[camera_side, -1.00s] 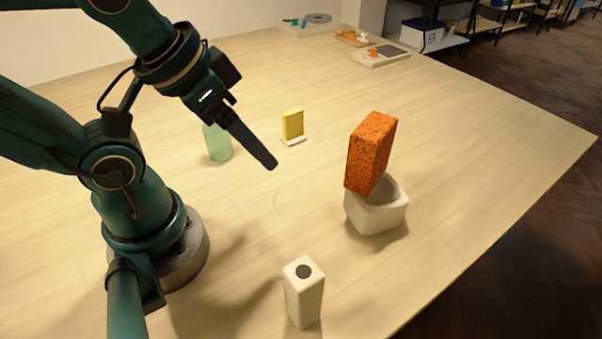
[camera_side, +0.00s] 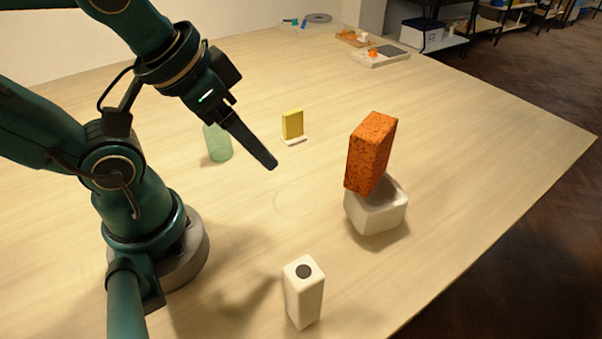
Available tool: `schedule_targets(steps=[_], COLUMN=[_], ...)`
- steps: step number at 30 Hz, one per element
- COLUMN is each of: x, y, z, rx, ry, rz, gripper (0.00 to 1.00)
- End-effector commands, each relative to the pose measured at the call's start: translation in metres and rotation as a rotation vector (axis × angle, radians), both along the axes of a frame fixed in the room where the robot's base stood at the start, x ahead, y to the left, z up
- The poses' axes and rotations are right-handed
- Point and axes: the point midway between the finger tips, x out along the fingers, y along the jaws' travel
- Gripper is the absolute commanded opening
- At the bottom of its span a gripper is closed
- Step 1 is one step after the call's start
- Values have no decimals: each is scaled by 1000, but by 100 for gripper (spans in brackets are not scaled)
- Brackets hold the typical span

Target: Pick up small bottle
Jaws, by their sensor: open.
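A pale green, see-through bottle-like thing (camera_side: 217,145) stands on the table behind my gripper, which hides its upper part. A white, square-sided upright vessel (camera_side: 304,295) with a dark round spot on its top stands at the front of the table. I cannot tell for sure which of the two is the small bottle. My gripper (camera_side: 268,163) is open and empty in the air, pointing down and right. Its fingers are seen edge-on, so they overlap. In the picture it is up and left of the white vessel and touches nothing.
An orange speckled block (camera_side: 370,152) stands tilted in a white square bowl (camera_side: 378,216) on the right. A yellow block (camera_side: 292,124) stands on a small white base (camera_side: 294,140). Trays (camera_side: 381,57) lie at the table's far end. The table's middle is clear.

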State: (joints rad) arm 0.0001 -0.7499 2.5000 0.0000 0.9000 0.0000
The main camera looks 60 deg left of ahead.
Motion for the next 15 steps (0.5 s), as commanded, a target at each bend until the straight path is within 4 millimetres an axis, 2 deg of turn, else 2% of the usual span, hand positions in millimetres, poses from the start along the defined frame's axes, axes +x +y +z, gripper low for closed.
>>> schedule_targets(steps=[2,4,5,12,15], x=[0,0,0,0,1], y=[0,0,0,0,0], z=[0,0,0,1,7], rx=[0,0,0,0,0], ry=[0,0,0,-1,-3], rz=[0,0,0,0,0], gripper=[75,98,100,100,100])
